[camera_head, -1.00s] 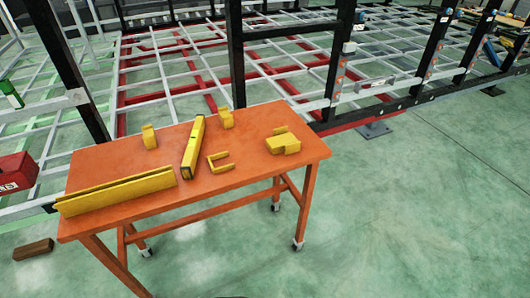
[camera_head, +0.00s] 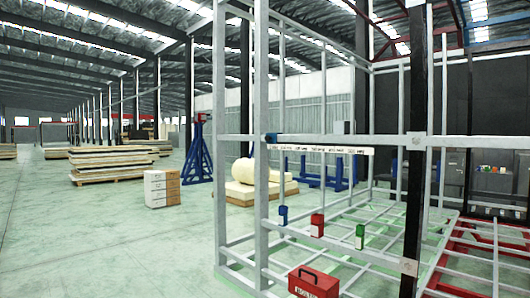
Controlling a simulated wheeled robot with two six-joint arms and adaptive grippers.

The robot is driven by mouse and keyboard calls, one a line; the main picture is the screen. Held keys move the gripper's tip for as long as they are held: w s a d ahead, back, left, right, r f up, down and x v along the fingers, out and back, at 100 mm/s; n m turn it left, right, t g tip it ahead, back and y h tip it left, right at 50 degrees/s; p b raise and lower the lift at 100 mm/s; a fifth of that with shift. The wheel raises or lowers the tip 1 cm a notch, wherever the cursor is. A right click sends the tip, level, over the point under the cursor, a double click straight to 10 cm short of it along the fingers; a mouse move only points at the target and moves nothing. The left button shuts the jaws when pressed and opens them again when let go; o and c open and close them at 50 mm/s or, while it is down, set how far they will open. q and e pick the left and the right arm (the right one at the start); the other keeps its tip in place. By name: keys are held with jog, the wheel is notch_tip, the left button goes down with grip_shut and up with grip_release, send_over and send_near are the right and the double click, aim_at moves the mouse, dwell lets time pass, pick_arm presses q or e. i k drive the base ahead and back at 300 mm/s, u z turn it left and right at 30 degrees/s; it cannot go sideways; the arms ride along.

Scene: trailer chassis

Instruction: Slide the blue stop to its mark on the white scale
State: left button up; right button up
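A small blue block (camera_head: 271,138), which looks like the blue stop, sits on the grey horizontal rail of the chassis frame, close to an upright post. A long white scale strip (camera_head: 322,150) with small dark markings runs along that rail, to the right of and slightly below the blue block. The markings are too small to read. Another blue piece (camera_head: 283,215) is on a lower rail, left of a red-and-white one (camera_head: 317,225) and a green one (camera_head: 360,237). Neither of my grippers is in view.
A red toolbox (camera_head: 313,283) is low at the front by the frame. Grey posts and a black post (camera_head: 415,200) stand upright. A white drawer cabinet (camera_head: 161,188) and stacked boards (camera_head: 108,163) are further left. The green floor at left front is clear.

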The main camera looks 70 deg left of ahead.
aim_at(271, 138)
jog(key=u, duration=2.8)
jog(key=i, duration=2)
jog(key=z, duration=1.1)
jog(key=i, duration=0.85)
jog(key=z, duration=0.95)
